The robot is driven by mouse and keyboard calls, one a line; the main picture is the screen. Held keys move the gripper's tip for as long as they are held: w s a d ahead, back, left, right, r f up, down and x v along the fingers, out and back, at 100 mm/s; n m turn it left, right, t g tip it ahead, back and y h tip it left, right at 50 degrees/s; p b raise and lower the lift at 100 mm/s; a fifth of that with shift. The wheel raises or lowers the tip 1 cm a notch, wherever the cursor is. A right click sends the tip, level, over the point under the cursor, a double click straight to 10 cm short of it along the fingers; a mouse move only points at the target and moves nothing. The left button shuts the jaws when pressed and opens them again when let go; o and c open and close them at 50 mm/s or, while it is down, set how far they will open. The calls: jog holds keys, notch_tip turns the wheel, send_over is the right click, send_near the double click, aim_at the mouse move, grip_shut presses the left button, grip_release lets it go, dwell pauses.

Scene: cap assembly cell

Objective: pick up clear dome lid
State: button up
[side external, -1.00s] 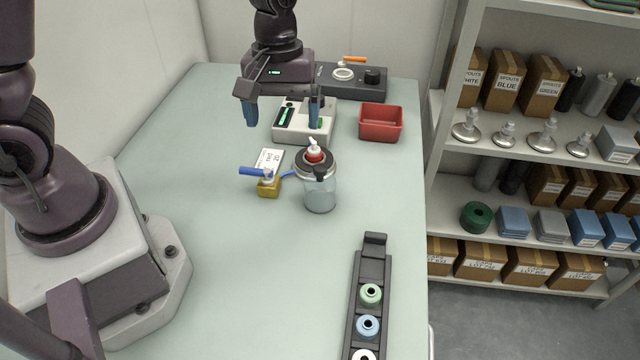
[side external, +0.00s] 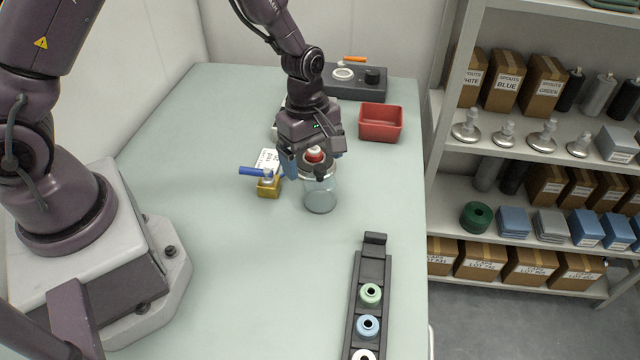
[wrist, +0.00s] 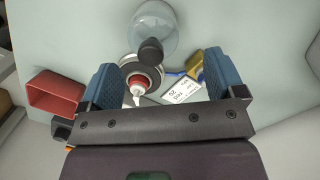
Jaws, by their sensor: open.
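I see nothing held.
A brass block with a blue handle (side external: 268,187) stands close left of the jar by a white printed card (side external: 266,158). A red bin (side external: 381,121) and a dark device (side external: 355,84) are behind. A black rack (side external: 370,268) of small spouts is in front. The table's left middle is clear.

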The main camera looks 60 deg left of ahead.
aim_at(321, 180)
jog(key=f, duration=0.1)
jog(key=d+f, duration=0.1)
jog(key=f, duration=0.3)
jog(key=shift+w+d+f, duration=0.1)
jog(key=shift+w+d, duration=0.1)
jog(key=shift+w, duration=0.2)
jog(key=c, duration=0.9)
